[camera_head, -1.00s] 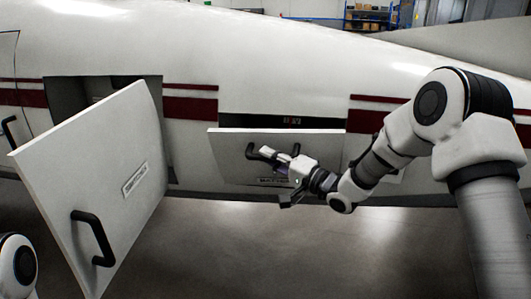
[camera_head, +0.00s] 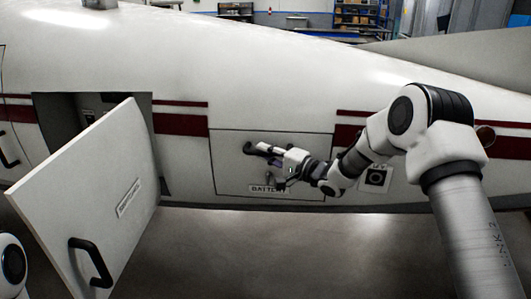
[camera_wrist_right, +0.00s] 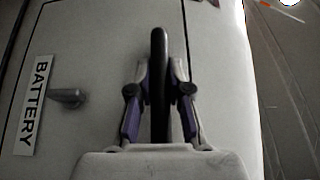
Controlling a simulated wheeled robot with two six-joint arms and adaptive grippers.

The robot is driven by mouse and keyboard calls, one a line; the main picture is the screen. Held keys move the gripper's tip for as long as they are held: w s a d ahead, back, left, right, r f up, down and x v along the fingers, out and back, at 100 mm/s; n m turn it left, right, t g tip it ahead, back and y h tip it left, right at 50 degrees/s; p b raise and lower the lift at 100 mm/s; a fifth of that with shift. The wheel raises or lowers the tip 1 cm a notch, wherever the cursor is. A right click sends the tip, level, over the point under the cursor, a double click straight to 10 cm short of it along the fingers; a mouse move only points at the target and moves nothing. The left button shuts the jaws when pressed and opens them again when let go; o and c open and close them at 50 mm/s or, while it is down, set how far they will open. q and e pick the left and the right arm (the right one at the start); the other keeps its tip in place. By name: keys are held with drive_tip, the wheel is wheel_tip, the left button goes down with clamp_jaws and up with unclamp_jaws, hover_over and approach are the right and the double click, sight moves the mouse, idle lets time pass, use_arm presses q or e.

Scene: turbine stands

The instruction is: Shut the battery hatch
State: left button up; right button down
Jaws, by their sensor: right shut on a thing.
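The battery hatch (camera_head: 228,172) is a white panel in the side of the aircraft. It looks about level with the skin around it, with thin dark lines along its edges. Its BATTERY label (camera_head: 268,188) is near its lower edge. My right gripper (camera_head: 263,150) is shut on the hatch's black handle (camera_head: 247,148). In the right wrist view the handle (camera_wrist_right: 159,50) runs between the two fingers, and a small grey latch knob (camera_wrist_right: 68,97) stands beside the label (camera_wrist_right: 33,105). My left gripper is not in view.
Another hatch door (camera_head: 100,195) with a black handle (camera_head: 92,263) stands wide open at the left, jutting toward me. Its dark opening (camera_head: 65,125) shows behind it. A small square port panel (camera_head: 375,178) is right of the battery hatch. The floor below is clear.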

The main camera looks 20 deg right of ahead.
drive_tip(key=shift+r, duration=0.1)
drive_tip(key=c, duration=1.1)
unclamp_jaws()
drive_tip(key=shift+w, duration=0.1)
drive_tip(key=shift+d, duration=0.1)
drive_tip(key=v, duration=1.1)
drive_tip(key=shift+s, duration=0.4)
drive_tip(key=shift+d+f, duration=0.15)
drive_tip(key=shift+f, duration=0.05)
